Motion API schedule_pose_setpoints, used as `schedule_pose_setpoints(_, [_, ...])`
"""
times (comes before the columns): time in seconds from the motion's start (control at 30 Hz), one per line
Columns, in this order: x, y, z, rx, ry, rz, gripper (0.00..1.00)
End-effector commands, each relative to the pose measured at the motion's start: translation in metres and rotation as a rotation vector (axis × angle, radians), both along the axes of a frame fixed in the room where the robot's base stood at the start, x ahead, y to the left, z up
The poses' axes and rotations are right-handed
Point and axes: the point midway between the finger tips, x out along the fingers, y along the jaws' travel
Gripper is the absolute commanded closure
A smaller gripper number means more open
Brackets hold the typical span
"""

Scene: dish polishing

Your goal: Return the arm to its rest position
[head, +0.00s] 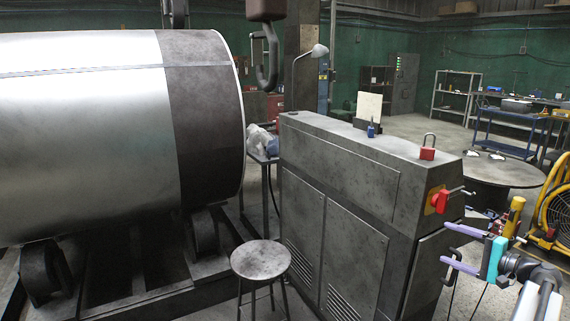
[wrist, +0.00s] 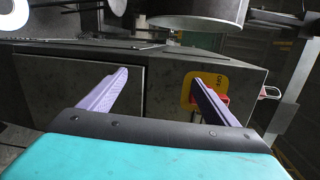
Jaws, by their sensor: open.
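My gripper (head: 452,247) is at the lower right of the head view, in front of the grey cabinet's (head: 350,190) right end. Its two purple fingers are spread apart with nothing between them. In the wrist view, the open fingers (wrist: 158,80) point toward the cabinet face. The right finger overlaps the yellow plate (wrist: 189,92) of the red switch and hides part of it. In the head view, the red switch (head: 439,201) sits above my gripper, with a thin metal piece sticking out to its right. My arm comes in from the lower right corner.
A red padlock (head: 427,154) stands on the cabinet top. A round stool (head: 261,260) is in front of the cabinet, and a large metal drum (head: 85,140) is at left. A round table (head: 505,172) and yellow fan (head: 556,215) are at right, near my arm.

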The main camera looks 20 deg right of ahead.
Motion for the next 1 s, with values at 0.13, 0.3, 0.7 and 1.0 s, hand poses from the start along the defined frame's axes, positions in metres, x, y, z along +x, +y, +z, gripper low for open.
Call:
schedule_pose_setpoints(0.13, [0.028,0.049,-0.057,-0.001,0.098,0.065,0.17])
schedule_pose_setpoints(0.3, [0.049,0.104,-0.119,-0.017,0.209,0.139,0.17])
schedule_pose_setpoints(0.7, [0.060,0.247,-0.259,-0.101,0.476,0.347,0.17])
schedule_pose_setpoints(1.0, [0.028,0.352,-0.354,-0.213,0.671,0.533,0.17])
